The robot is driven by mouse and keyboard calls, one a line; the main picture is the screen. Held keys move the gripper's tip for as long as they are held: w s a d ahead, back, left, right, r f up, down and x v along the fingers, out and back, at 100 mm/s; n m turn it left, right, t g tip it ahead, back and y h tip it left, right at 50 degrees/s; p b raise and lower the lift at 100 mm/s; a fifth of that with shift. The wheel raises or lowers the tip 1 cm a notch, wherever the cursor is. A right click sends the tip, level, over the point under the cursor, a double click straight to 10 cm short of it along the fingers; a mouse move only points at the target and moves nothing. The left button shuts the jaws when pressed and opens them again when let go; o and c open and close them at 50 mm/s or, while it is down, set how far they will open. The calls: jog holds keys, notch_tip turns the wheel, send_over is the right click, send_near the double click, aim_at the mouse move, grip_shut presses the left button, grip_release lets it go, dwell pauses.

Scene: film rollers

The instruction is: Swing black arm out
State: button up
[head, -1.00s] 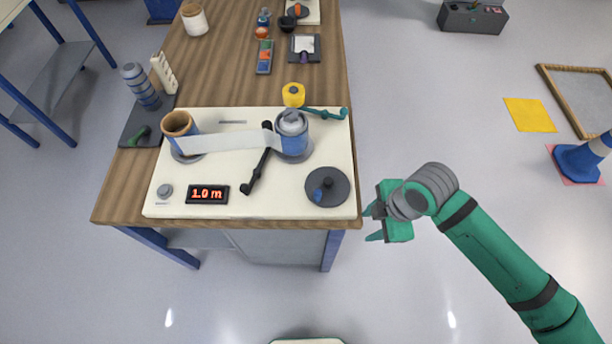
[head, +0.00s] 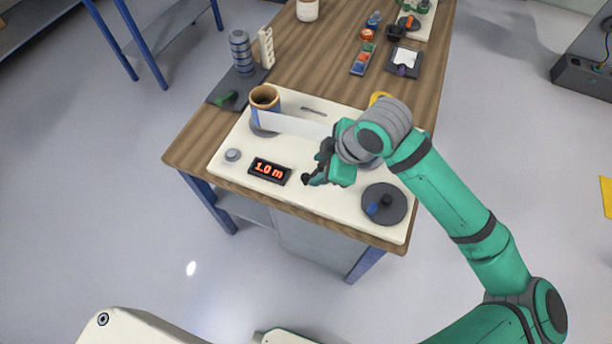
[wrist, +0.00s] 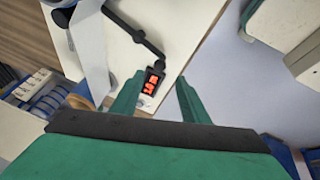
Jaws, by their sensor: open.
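The black arm (wrist: 125,27) is a thin jointed bar with a round joint partway along, lying over the cream board (wrist: 185,30) in the wrist view. In the head view my gripper (head: 318,165) hangs over the board and hides most of the black arm; a dark round end (head: 306,179) shows beside the fingers. In the wrist view my open fingers (wrist: 160,82) point toward the board, with nothing between them. The black arm's near end lies beyond the fingertips; I cannot tell whether they touch it.
A white strip (head: 290,125) runs from the brown-topped roller (head: 265,105) toward the other roller, hidden behind my gripper. A display reading 1.0 m (head: 270,170) and a dark disc (head: 384,204) sit on the board. Floor in front of the table is clear.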

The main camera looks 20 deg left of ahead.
aim_at(308, 176)
jog(key=x, duration=1)
jog(key=shift+w+d+f, duration=0.1)
jog(key=shift+w+f, duration=0.05)
jog(key=shift+c, duration=0.2)
grip_shut()
